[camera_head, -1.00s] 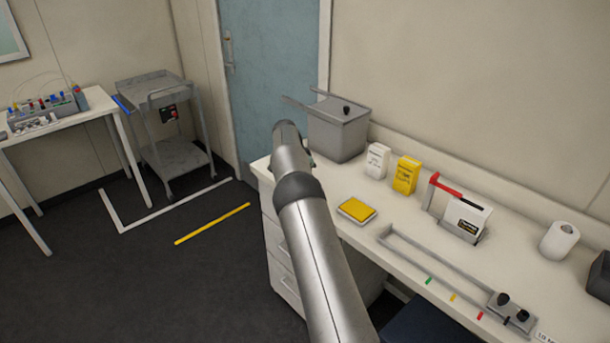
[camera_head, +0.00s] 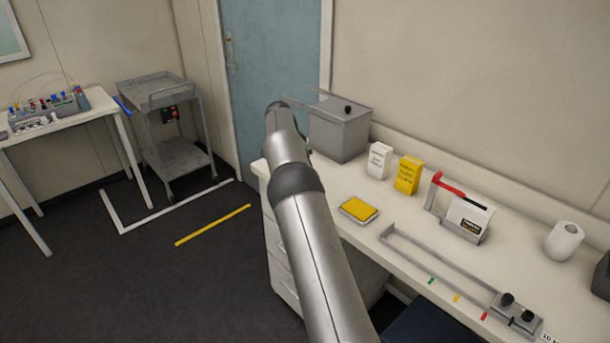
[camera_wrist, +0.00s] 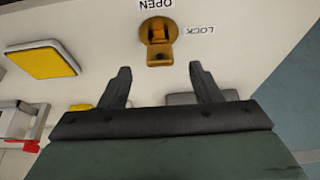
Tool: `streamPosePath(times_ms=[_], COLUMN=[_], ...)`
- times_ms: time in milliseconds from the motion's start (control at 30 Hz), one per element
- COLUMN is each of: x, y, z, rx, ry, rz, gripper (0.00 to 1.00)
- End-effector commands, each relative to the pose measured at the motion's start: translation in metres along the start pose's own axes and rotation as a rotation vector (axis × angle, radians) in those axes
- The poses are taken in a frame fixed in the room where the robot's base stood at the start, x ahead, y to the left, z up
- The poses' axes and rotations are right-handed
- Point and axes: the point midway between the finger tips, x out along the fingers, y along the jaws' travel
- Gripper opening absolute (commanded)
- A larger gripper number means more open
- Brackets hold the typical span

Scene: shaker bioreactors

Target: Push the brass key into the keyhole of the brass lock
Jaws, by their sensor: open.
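The round brass lock (camera_wrist: 147,29) shows at the top middle of the wrist view, set in a pale surface between labels reading OPEN and LOCK. The brass key (camera_wrist: 160,53) is at the lock, its flat head with a small hole pointing down toward my gripper. How deep the key sits in the keyhole I cannot tell. My gripper (camera_wrist: 158,72) is open, with one dark finger on each side below the key head. Nothing is between the fingers. In the head view my arm hides the lock, the key and my gripper.
A yellow pad (camera_head: 359,209) lies on the bench (camera_head: 400,290). A grey bin (camera_head: 340,135), a white box (camera_head: 379,160), a yellow box (camera_head: 408,175) and a red-handled device (camera_head: 466,219) stand along the wall. A metal rail fixture (camera_head: 440,262) runs along the front edge.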

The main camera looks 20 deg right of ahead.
Motion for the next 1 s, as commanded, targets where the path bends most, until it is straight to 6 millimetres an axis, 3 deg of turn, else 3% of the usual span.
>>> streamPosePath(times_ms=[200,433,600,1000], x=[-0.055,-0.097,-0.11,-0.116], y=[-0.001,-0.001,0.0,0.004], z=[0.0,0.0,0.0,-0.001], rx=[0.0,-0.001,0.0,-0.01], ry=[0.002,0.001,0.0,-0.008], rz=[-0.003,0.0,0.001,-0.002], gripper=[0.57,0.57,0.57,0.57])
